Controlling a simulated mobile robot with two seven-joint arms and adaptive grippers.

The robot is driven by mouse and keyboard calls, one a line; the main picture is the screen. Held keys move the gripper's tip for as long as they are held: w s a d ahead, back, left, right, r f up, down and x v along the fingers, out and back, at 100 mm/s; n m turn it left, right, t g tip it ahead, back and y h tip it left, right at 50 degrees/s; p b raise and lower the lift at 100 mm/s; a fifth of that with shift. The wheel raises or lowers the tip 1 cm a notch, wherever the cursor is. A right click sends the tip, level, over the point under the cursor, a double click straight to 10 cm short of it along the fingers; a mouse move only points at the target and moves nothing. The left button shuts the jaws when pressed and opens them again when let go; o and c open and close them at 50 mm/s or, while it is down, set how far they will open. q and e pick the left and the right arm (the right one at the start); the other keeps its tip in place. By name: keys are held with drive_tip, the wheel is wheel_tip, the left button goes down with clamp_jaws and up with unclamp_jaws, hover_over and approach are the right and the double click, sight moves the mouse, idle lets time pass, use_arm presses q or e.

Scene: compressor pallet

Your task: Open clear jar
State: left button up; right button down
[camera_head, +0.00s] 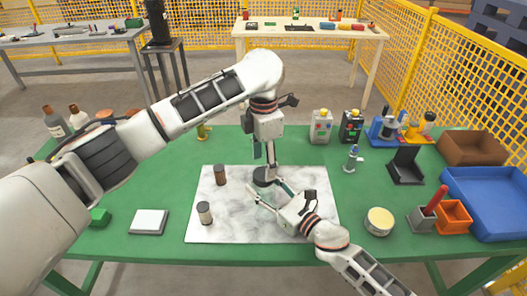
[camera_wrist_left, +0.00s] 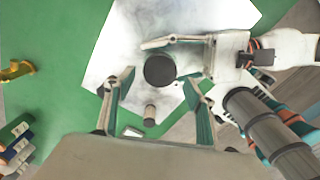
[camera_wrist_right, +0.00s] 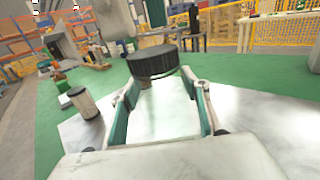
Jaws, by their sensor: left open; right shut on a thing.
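The clear jar has a wide black lid (camera_head: 263,177), and its body (camera_wrist_right: 158,108) is clear. It is over the white marbled mat. My right gripper (camera_head: 266,192) is shut around the jar's body below the lid. The lid also shows in the right wrist view (camera_wrist_right: 152,61), level on top of the jar. My left gripper (camera_head: 264,155) is open and points down just above the lid. In the left wrist view the lid (camera_wrist_left: 160,70) lies between the open fingertips, a little toward the far side. I cannot tell whether the left fingers touch it.
On the mat (camera_head: 310,225), a brown bottle (camera_head: 220,175) and a small dark-capped jar (camera_head: 205,213) stand left of the clear jar. A round tin (camera_head: 379,221) is at right, with a blue tray (camera_head: 490,200) farther right. A white pad (camera_head: 149,222) lies at left.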

sight(264, 174)
use_arm(q)
drive_tip(key=shift+f, duration=1.9)
